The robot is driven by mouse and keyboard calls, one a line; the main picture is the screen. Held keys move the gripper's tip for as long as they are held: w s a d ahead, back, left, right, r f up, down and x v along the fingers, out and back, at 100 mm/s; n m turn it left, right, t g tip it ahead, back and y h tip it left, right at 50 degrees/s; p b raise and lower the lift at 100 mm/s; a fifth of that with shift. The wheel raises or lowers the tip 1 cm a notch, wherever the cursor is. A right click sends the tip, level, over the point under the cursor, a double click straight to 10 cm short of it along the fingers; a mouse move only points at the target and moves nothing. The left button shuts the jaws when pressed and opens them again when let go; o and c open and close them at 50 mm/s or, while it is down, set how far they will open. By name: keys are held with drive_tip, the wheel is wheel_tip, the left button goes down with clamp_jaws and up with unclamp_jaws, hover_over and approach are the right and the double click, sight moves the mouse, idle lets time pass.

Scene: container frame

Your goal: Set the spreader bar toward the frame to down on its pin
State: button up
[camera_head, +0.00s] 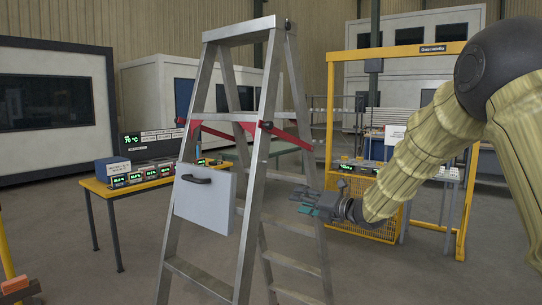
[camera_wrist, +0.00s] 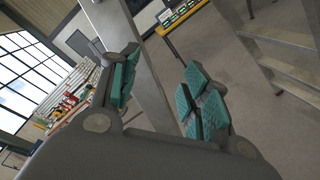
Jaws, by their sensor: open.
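An aluminium stepladder (camera_head: 255,165) stands with its legs spread. One red spreader bar (camera_head: 290,138) slopes from a dark pivot on the right front rail toward the rear leg, on the side facing the yellow frame (camera_head: 328,110). A second red spreader bar (camera_head: 213,131) shows on the ladder's left side. I cannot make out the pin or whether the bar sits on it. My gripper (camera_head: 306,202) is open and empty, below the right bar and close to the ladder's right side. In the wrist view its teal-padded fingers (camera_wrist: 162,92) are apart, with a ladder rail (camera_wrist: 145,85) behind them.
A pale panel with a black handle (camera_head: 202,190) hangs at the ladder's front. A yellow table (camera_head: 150,175) with several small displays stands at left. The yellow frame with a mesh base stands behind my arm. Open floor surrounds the ladder.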

sight(272, 126)
wheel_tip(272, 126, up, 23)
drive_tip(key=s+a+n+g+y, duration=0.1)
drive_tip(key=s+a+n+y, duration=0.15)
drive_tip(key=n, duration=0.85)
drive_tip(key=p+x, duration=0.1)
drive_tip(key=x, duration=0.2)
drive_tip(key=p+x, duration=0.2)
drive_tip(key=x, duration=0.2)
drive_tip(key=w+p+x, duration=0.1)
drive_tip(key=p+x, duration=0.1)
drive_tip(key=x, duration=0.1)
drive_tip(key=shift+w+d+r, duration=0.1)
drive_tip(key=shift+d, duration=0.1)
clamp_jaws()
